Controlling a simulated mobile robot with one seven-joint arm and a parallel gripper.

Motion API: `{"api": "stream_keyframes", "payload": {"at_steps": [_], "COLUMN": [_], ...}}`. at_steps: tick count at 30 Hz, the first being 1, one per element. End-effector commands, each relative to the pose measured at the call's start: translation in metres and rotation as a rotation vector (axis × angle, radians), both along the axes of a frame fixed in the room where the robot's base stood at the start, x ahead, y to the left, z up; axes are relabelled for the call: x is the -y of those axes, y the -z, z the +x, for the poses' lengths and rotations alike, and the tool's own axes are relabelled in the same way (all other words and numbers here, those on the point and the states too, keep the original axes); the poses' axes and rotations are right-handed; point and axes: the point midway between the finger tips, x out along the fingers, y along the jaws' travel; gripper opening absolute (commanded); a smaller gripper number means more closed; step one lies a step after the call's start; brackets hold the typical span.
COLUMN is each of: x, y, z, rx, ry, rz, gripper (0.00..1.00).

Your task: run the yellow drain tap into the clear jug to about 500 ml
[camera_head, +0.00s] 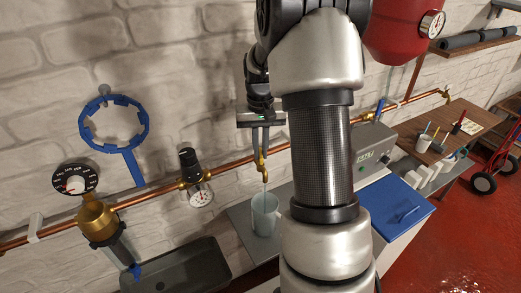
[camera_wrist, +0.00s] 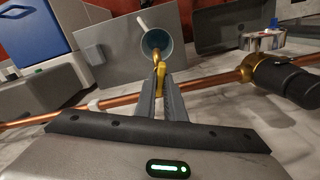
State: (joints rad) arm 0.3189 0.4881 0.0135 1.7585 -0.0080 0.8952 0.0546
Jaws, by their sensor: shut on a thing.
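The yellow drain tap (camera_head: 263,172) hangs from the copper pipe in the middle of the head view, with its spout over the clear jug (camera_head: 265,216). My gripper (camera_head: 261,152) reaches down to the tap from above and is shut on its handle. In the wrist view my gripper (camera_wrist: 161,92) has the yellow tap (camera_wrist: 160,72) between its fingertips, and the jug (camera_wrist: 156,35) lies just beyond, its mouth facing the camera. A thin pale line below the spout looks like running water. The jug stands upright on a grey surface. I cannot read the level in it.
A dark trough (camera_head: 180,272) stands left of the jug. A blue-lidded box (camera_head: 399,207) and a grey machine (camera_head: 371,153) stand to the right.

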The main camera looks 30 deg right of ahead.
Motion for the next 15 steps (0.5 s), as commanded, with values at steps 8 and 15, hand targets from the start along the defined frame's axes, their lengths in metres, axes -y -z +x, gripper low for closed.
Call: {"api": "stream_keyframes", "payload": {"at_steps": [8,15], "x": [-0.0002,0.0000], "y": [-0.0009,-0.0009], "z": [0.0005,0.0004], "rx": [0.001,0.001], "ry": [-0.150,-0.208], "rz": [0.000,0.000], "gripper": [0.00,0.00]}}
